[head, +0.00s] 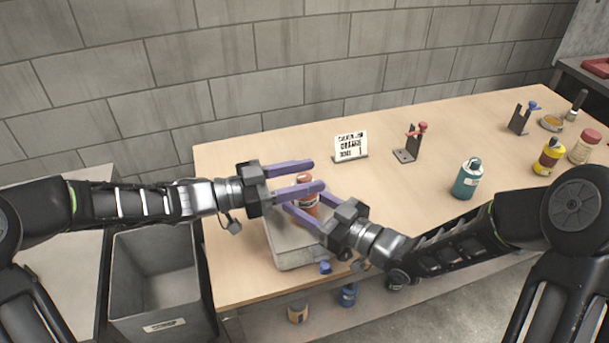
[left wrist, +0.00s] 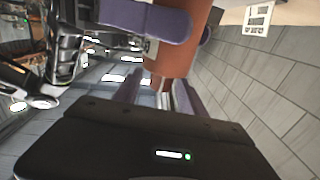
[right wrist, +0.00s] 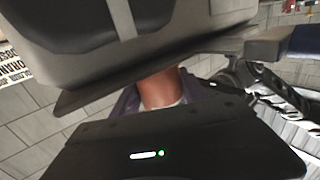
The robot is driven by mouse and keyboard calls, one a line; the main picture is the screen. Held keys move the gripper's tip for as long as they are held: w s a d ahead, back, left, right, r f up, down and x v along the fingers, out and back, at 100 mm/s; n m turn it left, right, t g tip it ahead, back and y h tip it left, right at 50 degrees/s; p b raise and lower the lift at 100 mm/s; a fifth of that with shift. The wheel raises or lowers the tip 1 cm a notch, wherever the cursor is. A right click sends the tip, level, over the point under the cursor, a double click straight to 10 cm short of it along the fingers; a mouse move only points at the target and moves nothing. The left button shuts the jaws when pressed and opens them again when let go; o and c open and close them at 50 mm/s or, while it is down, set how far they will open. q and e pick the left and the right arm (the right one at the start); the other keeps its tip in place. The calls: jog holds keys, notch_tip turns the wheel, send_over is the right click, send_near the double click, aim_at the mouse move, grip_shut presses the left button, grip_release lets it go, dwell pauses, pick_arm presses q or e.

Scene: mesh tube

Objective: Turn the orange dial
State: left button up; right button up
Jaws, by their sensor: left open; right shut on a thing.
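An orange-red cylinder (head: 305,199) stands on a grey metal box (head: 290,258) at the table's near left. No separate dial shows clearly; I cannot tell whether this cylinder is the orange dial. My right gripper (head: 304,199) is shut on the cylinder from the near right. My left gripper (head: 317,176) is open, its purple fingers at the cylinder's upper part from the left. The cylinder shows between fingers in the left wrist view (left wrist: 178,55) and in the right wrist view (right wrist: 158,88). Fingers hide much of it.
A card reading "ORANGE" (head: 350,145) stands behind the box. A blue knob (head: 325,267) is at the box's front. Stands with a red knob (head: 422,127) and a blue knob (head: 533,106), and a teal bottle (head: 467,180), are to the right. A grey bin (head: 160,300) is left.

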pick_arm(q)
jog(key=shift+c, duration=0.5)
grip_shut()
